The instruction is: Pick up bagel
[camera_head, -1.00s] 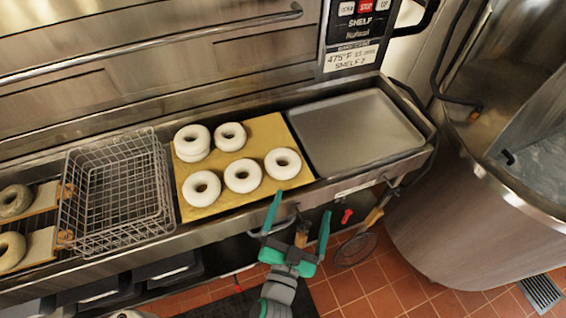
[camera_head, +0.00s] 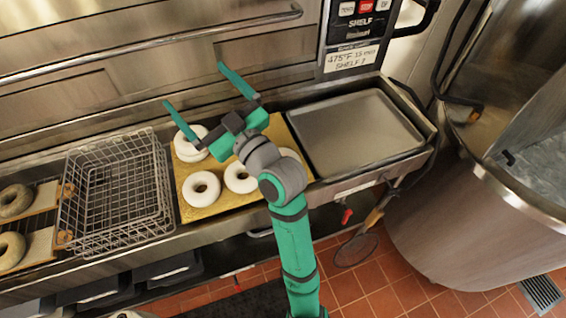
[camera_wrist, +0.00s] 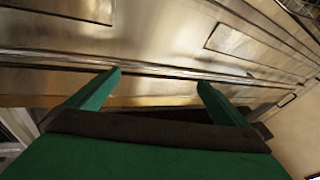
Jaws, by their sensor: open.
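Several pale bagels lie on a yellow-brown board on the metal counter. In the head view, one bagel (camera_head: 201,189) is at the front left of the board (camera_head: 207,208). Another bagel (camera_head: 241,185) lies to its right, partly covered by my arm. Bagels at the back left (camera_head: 187,153) are partly behind my gripper, and the rest are mostly hidden. My gripper (camera_head: 195,87) is open and empty above the board's back edge, its fingers pointing towards the oven front. In the wrist view my gripper (camera_wrist: 155,80) shows both fingers apart with no bagel between them.
A wire basket (camera_head: 115,190) stands left of the board. Browner bagels (camera_head: 14,201) lie at the far left. An empty metal tray (camera_head: 355,135) is on the right. The metal oven front (camera_head: 130,60) rises close behind. A large steel kettle (camera_head: 450,220) stands at the right.

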